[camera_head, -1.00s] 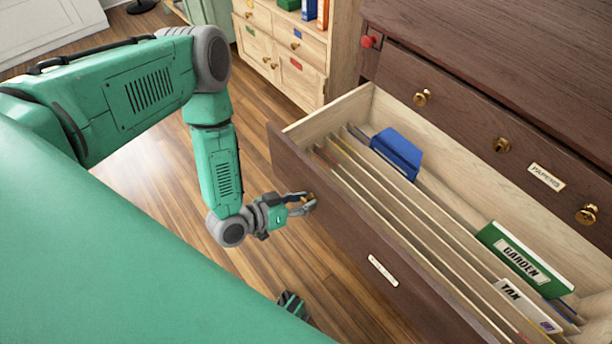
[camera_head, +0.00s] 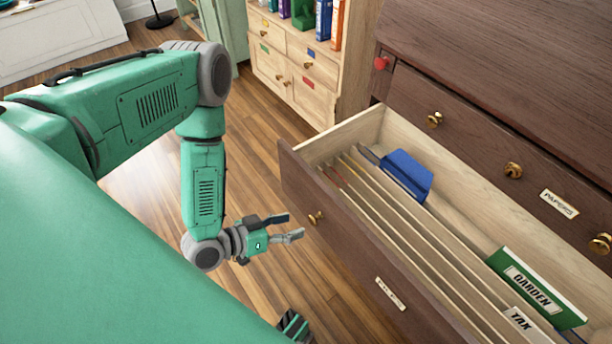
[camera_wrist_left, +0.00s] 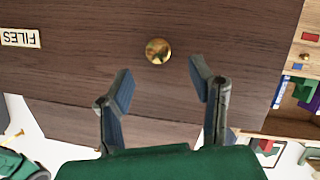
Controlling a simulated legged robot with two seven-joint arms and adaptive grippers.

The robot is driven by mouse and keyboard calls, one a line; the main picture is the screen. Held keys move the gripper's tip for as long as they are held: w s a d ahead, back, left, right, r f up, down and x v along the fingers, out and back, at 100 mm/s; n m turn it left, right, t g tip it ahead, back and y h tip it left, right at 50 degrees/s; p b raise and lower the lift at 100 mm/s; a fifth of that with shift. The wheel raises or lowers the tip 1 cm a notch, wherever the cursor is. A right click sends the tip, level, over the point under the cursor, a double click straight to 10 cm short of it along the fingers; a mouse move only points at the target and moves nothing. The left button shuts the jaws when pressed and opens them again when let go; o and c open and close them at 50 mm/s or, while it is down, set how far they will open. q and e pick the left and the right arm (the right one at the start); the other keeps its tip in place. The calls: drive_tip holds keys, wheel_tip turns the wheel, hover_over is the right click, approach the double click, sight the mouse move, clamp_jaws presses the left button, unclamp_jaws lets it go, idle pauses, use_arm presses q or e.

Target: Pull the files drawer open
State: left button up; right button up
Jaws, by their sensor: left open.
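The dark wood files drawer (camera_head: 345,240) stands pulled far out of the cabinet, with hanging folders inside. Its brass knob (camera_head: 316,218) is on the front, and the knob also shows in the left wrist view (camera_wrist_left: 158,51). The FILES label (camera_wrist_left: 20,38) appears upside down there. My left gripper (camera_head: 290,227) is open and empty, just in front of the knob and apart from it. In the left wrist view, its spread fingers (camera_wrist_left: 161,82) point toward the drawer front, with the knob beyond their tips. My right gripper is not seen.
A closed drawer labelled PAPERS (camera_head: 559,204) with brass knobs lies above. A blue folder (camera_head: 405,175), GARDEN folder (camera_head: 535,290) and TAX folder (camera_head: 522,322) are in the open drawer. A pale cabinet (camera_head: 305,85) stands behind. Wood floor (camera_head: 262,175) is clear around the gripper.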

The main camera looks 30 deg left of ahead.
use_arm(q)
drive_tip(key=v, duration=0.5)
drive_tip(key=shift+a, duration=0.1)
drive_tip(key=shift+s, duration=0.15)
idle(0.3)
